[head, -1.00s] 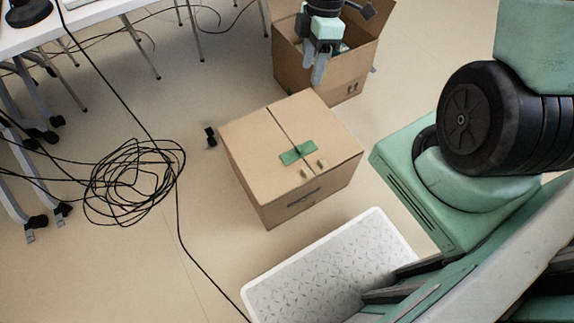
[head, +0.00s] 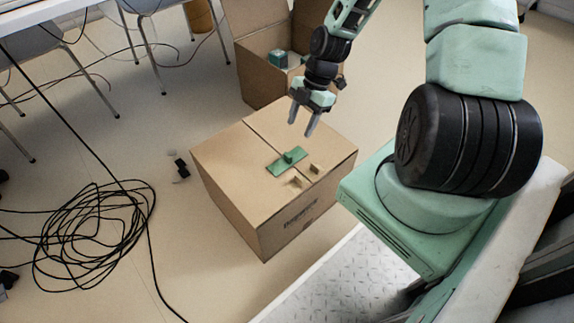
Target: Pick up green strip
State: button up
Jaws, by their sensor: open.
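The green strip (head: 277,166) lies flat across the centre seam on top of a closed cardboard box (head: 225,158). A small raised green part stands up from it. My gripper (head: 302,125) is open and empty, pointing down above the far right part of the box top. It is a little to the right of and beyond the strip, apart from it.
An open cardboard box (head: 255,80) with a green and white item inside stands behind. A coil of black cable (head: 95,235) lies on the floor at left. A small black object (head: 181,168) lies left of the closed box. Chairs and a table stand at upper left.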

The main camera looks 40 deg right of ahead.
aim_at(288, 154)
jog(key=b+x, duration=0.5)
jog(key=x, duration=0.5)
jog(key=shift+a+f+b, duration=0.15)
jog(key=shift+a+b, duration=0.1)
jog(key=shift+b, duration=0.1)
jog(key=c, duration=1)
